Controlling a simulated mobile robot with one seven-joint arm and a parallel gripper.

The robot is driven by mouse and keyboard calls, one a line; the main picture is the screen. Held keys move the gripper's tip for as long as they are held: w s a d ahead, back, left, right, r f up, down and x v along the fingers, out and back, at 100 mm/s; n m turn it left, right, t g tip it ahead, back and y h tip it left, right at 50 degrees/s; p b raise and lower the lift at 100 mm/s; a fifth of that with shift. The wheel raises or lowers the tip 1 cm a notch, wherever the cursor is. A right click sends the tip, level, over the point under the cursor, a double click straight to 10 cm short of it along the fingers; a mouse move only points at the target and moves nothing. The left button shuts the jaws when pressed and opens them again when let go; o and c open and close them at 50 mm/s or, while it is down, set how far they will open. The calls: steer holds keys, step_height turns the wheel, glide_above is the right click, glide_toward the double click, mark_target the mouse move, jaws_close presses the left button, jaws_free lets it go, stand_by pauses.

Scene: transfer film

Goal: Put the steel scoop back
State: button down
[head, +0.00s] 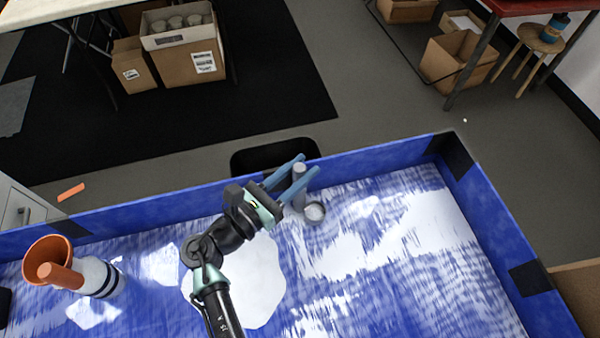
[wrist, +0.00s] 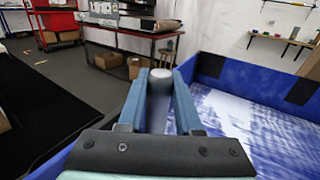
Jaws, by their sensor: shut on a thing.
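The steel scoop (head: 315,212) shows in the head view as a grey upright handle with a small round cup at its lower end. My gripper (head: 307,165) has its two blue fingers on either side of the handle and is shut on it, near the far wall of the blue tray. In the wrist view, the grey rounded handle end (wrist: 163,75) stands between the fingers (wrist: 160,85). The cup is hidden there. In the head view, the cup appears over the tray floor; I cannot tell whether it touches.
The blue-walled tray (head: 390,158) has a streaky blue and white floor. An orange cup with a handle (head: 48,252) and a white dark-banded container (head: 98,276) are at the left. A black bin (head: 250,160) stands beyond the far wall. The tray's right side is clear.

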steer(key=shift+f, duration=0.35)
steer(key=shift+f, duration=0.15)
steer(key=c, duration=0.6)
jaws_free()
